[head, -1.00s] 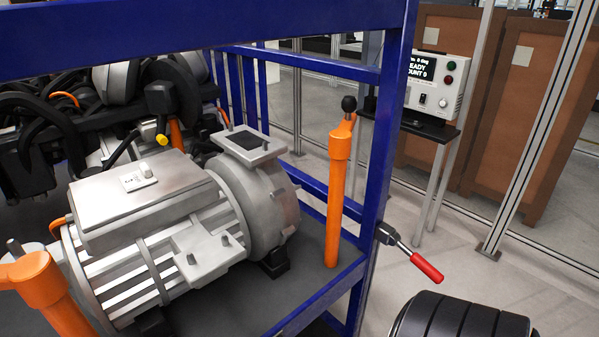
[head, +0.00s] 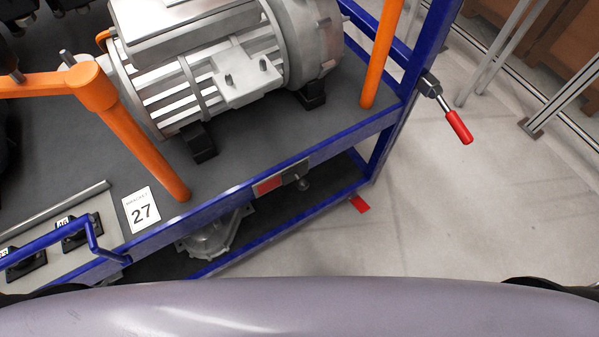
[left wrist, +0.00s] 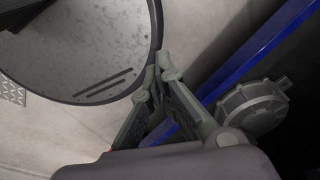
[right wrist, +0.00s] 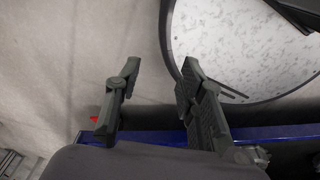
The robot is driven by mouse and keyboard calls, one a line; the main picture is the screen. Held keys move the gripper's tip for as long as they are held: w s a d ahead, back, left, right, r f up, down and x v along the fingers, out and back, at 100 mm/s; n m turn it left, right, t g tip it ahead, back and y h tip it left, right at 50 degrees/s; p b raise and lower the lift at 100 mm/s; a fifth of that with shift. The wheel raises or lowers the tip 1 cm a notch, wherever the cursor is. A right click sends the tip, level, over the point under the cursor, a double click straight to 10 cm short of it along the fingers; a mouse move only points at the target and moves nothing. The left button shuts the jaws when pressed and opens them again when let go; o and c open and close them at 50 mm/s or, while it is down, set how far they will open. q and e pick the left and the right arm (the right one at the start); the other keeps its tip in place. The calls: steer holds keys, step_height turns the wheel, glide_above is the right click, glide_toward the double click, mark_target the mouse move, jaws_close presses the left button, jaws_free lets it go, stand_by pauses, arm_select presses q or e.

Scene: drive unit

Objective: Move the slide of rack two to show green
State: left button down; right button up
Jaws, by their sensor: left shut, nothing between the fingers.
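The slide (head: 281,178) is a small metal plate with a dark knob on the blue front rail of the rack (head: 230,200). Its left part shows red, and I see no green on it. No number two is readable on this rack. My left gripper (left wrist: 160,66) shows in the left wrist view, shut and empty, with the blue rail and a round metal housing to its right. My right gripper (right wrist: 158,75) shows in the right wrist view, open and empty, above the floor and a blue rail. Neither gripper shows in the head view.
A grey motor (head: 215,75) stands on the upper shelf between orange posts (head: 140,145). A red-handled lever (head: 458,127) sticks out at the right. A metal housing (head: 215,238) sits below. Floor at right is clear.

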steer(key=shift+w+a, duration=0.25)
steer(key=shift+w, duration=0.2)
